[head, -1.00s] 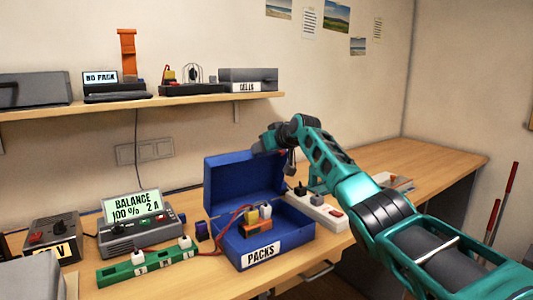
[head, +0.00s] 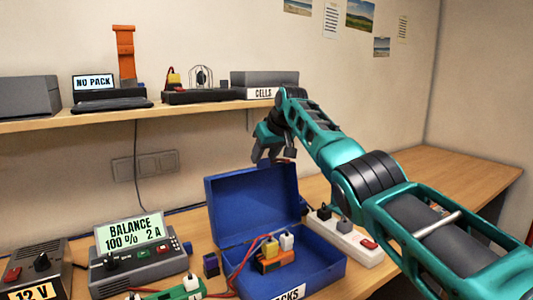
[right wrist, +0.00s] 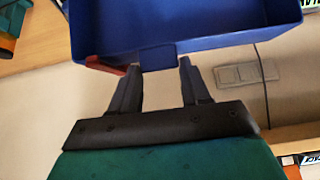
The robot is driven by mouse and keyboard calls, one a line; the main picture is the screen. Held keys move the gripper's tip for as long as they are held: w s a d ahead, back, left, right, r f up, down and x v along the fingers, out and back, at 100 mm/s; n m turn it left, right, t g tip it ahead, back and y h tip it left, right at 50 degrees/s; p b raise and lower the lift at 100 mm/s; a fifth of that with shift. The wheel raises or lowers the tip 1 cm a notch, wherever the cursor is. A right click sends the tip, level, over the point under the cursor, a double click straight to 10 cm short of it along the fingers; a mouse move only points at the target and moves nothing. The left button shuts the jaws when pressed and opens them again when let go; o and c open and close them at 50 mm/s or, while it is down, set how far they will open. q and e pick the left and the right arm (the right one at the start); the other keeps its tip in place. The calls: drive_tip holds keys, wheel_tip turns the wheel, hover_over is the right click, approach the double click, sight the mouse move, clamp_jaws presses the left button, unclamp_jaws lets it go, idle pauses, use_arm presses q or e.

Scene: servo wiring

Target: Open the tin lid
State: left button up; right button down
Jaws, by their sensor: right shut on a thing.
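The blue tin (head: 338,276) stands on the bench with a partly cut-off label on its front. Its blue lid (head: 250,205) is raised and stands steeply at the back of the tin. My right gripper (head: 274,158) is at the lid's top edge. In the right wrist view my right gripper (right wrist: 158,66) has its fingers on either side of a small blue tab on the lid (right wrist: 175,50), shut on it. An orange pack (head: 275,262) with yellow and white plugs and red wires sits in the tin. My left gripper is not in view.
A white power strip (head: 345,240) stands right of the tin. A balance charger (head: 140,262), a green strip (head: 175,293) and a 12 V supply (head: 35,268) are on the left. The shelf (head: 60,122) runs above. The bench at the far right is clear.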

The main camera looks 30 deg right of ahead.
drive_tip(key=shift+r, duration=0.25)
drive_tip(key=c, duration=0.7)
unclamp_jaws()
drive_tip(key=shift+o, duration=0.9)
drive_tip(key=shift+f, duration=0.15)
drive_tip(key=shift+s, duration=0.1)
drive_tip(key=b+v, duration=0.2)
drive_tip(key=v, duration=1.1)
drive_tip(key=shift+b, duration=0.4)
drive_tip(key=shift+a, duration=0.1)
